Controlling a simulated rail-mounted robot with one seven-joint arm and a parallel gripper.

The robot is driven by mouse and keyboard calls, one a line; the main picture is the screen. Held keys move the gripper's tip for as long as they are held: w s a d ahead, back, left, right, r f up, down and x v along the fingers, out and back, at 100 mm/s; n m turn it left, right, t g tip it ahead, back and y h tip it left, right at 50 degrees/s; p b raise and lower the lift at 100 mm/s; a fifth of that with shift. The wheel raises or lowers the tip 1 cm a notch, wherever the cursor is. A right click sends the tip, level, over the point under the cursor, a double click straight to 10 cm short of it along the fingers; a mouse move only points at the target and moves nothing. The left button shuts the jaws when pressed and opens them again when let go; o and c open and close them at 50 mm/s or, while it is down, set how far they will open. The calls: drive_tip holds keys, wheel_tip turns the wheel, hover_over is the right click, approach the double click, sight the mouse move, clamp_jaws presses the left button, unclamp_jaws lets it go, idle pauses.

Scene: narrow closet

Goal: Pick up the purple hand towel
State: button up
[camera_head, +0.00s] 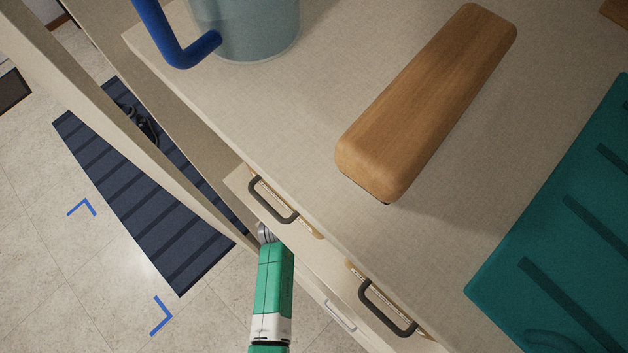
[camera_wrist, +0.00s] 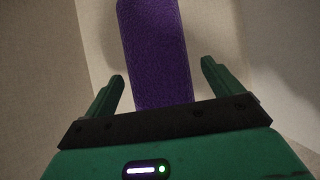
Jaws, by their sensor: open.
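The purple hand towel (camera_wrist: 155,55) shows in the wrist view as a long, rolled or folded textured piece. It runs from the top edge down to behind the dark front of my gripper, where its near end is hidden. My gripper (camera_wrist: 158,80) is open, with one green finger on each side of the towel. A gap shows between each finger and the towel. The towel is not visible in the head view. There my green and white arm (camera_head: 272,290) reaches in below the counter by the drawers, and its fingers are hidden.
Pale walls or panels close in around the towel. In the head view, the counter (camera_head: 290,130) holds a wooden block (camera_head: 430,100), a blue-handled clear container (camera_head: 245,25) and a teal mat (camera_head: 570,240). Drawer handles (camera_head: 388,308) stick out near my arm. A dark striped mat (camera_head: 150,200) lies on the floor.

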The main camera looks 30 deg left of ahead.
drive_tip(key=shift+x, duration=1)
drive_tip(key=c, duration=1.2)
drive_tip(key=shift+o, duration=0.2)
drive_tip(key=shift+r, duration=0.15)
drive_tip(key=shift+r, duration=0.35)
drive_tip(key=r, duration=0.2)
drive_tip(key=shift+s+a+r, duration=0.15)
drive_tip(key=shift+s+r, duration=0.15)
drive_tip(key=shift+s, duration=0.05)
drive_tip(key=s+a, duration=0.2)
drive_tip(key=s, duration=0.6)
drive_tip(key=s+a, duration=0.3)
drive_tip(key=s, duration=0.5)
drive_tip(key=shift+s+b, duration=0.3)
drive_tip(key=shift+b, duration=0.05)
